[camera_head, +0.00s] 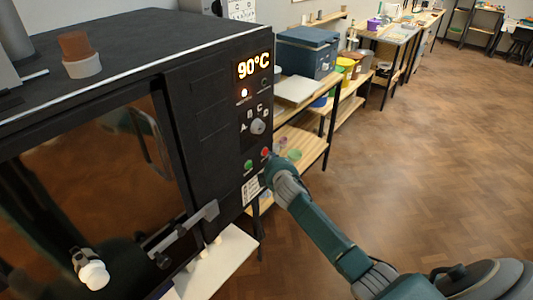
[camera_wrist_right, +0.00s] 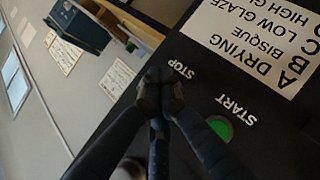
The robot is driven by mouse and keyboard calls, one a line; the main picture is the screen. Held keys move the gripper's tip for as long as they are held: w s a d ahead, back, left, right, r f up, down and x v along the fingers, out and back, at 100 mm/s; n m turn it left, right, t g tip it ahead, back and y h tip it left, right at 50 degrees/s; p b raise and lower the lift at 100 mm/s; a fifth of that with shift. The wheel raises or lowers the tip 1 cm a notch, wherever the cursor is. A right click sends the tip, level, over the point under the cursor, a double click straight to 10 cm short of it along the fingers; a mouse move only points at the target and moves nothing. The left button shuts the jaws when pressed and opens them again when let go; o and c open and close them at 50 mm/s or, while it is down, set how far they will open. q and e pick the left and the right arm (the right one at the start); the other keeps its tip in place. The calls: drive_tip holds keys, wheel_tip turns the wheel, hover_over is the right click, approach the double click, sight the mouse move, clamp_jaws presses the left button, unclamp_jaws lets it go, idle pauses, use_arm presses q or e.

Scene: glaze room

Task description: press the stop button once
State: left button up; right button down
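The black kiln (camera_head: 205,110) carries a control panel on its right side, with a display (camera_head: 253,66) reading 90°C. The red stop button (camera_head: 265,152) sits low on the panel, right of the green start button (camera_head: 248,164). My right gripper (camera_head: 269,162) is at the panel, just below the red button. In the right wrist view my right gripper (camera_wrist_right: 160,78) is shut and empty, its fingertips beside the STOP label (camera_wrist_right: 181,69). They hide the stop button there; contact cannot be told. The green start button (camera_wrist_right: 220,128) shows to their right.
Above the buttons are a selector knob (camera_head: 257,127) marked with letters and a lit indicator (camera_head: 244,92). A door latch (camera_head: 185,232) juts out at lower left. A shelf (camera_head: 300,145) with a blue box (camera_head: 308,52) stands behind the kiln. Floor at right is clear.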

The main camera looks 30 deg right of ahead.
drive_tip(key=shift+w+a, duration=0.2)
drive_tip(key=shift+w, duration=0.2)
idle(0.6)
drive_tip(key=shift+s, duration=0.1)
drive_tip(key=shift+s+d+p, duration=0.35)
drive_tip(key=shift+s, duration=0.35)
drive_tip(key=shift+s+d+p, duration=0.3)
drive_tip(key=shift+s+p, duration=0.1)
drive_tip(key=shift+s, duration=0.35)
drive_tip(key=shift+s+d+p, duration=0.35)
drive_tip(key=shift+s+p, duration=0.1)
drive_tip(key=shift+s, duration=0.35)
drive_tip(key=shift+s+d+p, duration=0.3)
drive_tip(key=shift+s+p, duration=0.1)
drive_tip(key=shift+s, duration=0.35)
